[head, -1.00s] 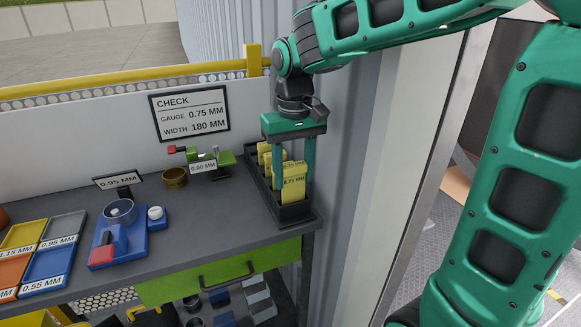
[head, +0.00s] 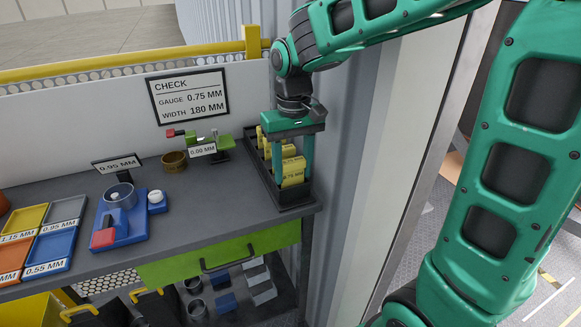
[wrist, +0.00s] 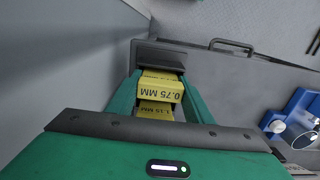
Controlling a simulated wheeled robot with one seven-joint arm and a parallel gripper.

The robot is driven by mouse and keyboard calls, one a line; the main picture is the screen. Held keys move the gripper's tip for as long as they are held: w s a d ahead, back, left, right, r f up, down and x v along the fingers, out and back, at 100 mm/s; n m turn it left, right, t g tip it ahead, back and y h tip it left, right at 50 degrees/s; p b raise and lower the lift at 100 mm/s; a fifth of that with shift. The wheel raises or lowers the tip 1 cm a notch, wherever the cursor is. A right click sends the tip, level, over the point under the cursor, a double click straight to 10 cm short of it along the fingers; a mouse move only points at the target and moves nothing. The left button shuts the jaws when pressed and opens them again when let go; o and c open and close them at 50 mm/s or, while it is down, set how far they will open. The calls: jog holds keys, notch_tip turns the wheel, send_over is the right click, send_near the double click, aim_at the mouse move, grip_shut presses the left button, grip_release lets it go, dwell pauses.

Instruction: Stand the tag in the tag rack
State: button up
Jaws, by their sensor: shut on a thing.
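The tag rack (head: 254,163) is a long black tray at the right end of the bench, with several yellow tags standing in it. My gripper (head: 292,168) points down over its near end. It is shut on a yellow tag marked 0.75 MM (head: 293,172), one finger on each side. In the wrist view the 0.75 MM tag (wrist: 160,90) sits between the fingers, beside another yellow tag (wrist: 155,109) behind it. The held tag appears upright inside the rack. Its lower edge is hidden by the rack wall.
A check sign (head: 188,97) reads gauge 0.75 MM, width 180 MM. A green gauge (head: 222,143) with a 0.00 MM label stands left of the rack. A blue fixture (head: 133,232) and colored trays (head: 65,208) are farther left. A corrugated wall (head: 345,150) is close on the right.

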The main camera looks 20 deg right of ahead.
jog(key=o, duration=1.2)
